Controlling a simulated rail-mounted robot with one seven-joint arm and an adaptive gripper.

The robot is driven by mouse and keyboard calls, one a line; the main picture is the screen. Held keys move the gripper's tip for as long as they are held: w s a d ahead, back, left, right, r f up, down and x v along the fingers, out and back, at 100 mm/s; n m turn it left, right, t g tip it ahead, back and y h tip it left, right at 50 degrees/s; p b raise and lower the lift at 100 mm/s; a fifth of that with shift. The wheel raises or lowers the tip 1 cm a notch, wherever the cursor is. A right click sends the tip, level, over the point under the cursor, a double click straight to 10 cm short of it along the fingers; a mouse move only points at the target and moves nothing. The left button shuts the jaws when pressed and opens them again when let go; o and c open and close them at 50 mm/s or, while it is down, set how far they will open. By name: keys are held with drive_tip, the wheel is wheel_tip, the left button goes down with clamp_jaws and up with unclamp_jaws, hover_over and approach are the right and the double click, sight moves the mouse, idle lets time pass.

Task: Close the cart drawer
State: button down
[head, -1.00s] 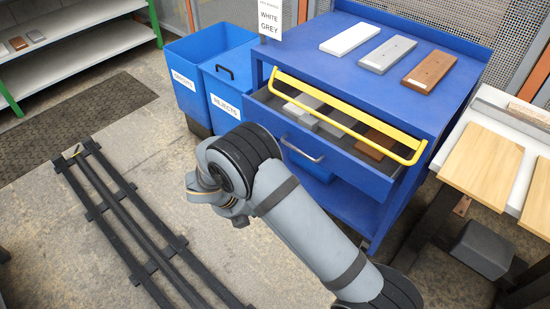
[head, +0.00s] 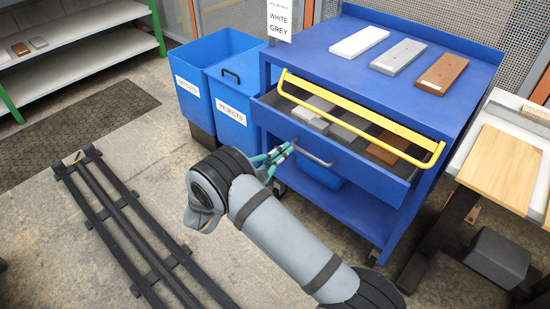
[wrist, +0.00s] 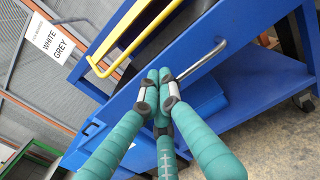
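The blue cart (head: 345,67) has its drawer (head: 365,178) pulled open. The drawer front and its grey bar handle (head: 314,154) face me; the handle also shows in the wrist view (wrist: 206,62). My gripper (head: 281,154) is at the left part of the drawer front, close to the handle's left end. In the wrist view its teal fingers (wrist: 158,84) come together at the tips, with nothing seen held. I cannot tell whether the tips touch the drawer front.
A yellow bar (head: 355,108) spans the drawer opening; grey and brown boards lie inside. White, grey and brown boards lie on the cart top. Blue bins (head: 232,112) stand left of the cart. A table with a wooden board (head: 503,163) is at the right. Black floor rails (head: 130,225) run at left.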

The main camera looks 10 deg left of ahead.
drive_tip(key=b, duration=0.1)
approach(322, 129)
wheel_tip(322, 129, up, 3)
drive_tip(key=shift+s+a+r, duration=0.1)
drive_tip(key=shift+s+r, duration=0.05)
drive_tip(key=shift+r, duration=0.1)
drive_tip(key=b+x, duration=0.1)
drive_tip(key=x, duration=0.8)
drive_tip(key=shift+f+b, duration=0.15)
drive_tip(key=shift+b, duration=0.2)
drive_tip(key=shift+w+d, duration=0.25)
drive_tip(key=shift+w, duration=0.25)
drive_tip(key=shift+w+r, duration=0.1)
drive_tip(key=shift+r, duration=0.1)
drive_tip(key=p+v, duration=0.3)
drive_tip(key=v, duration=1.1)
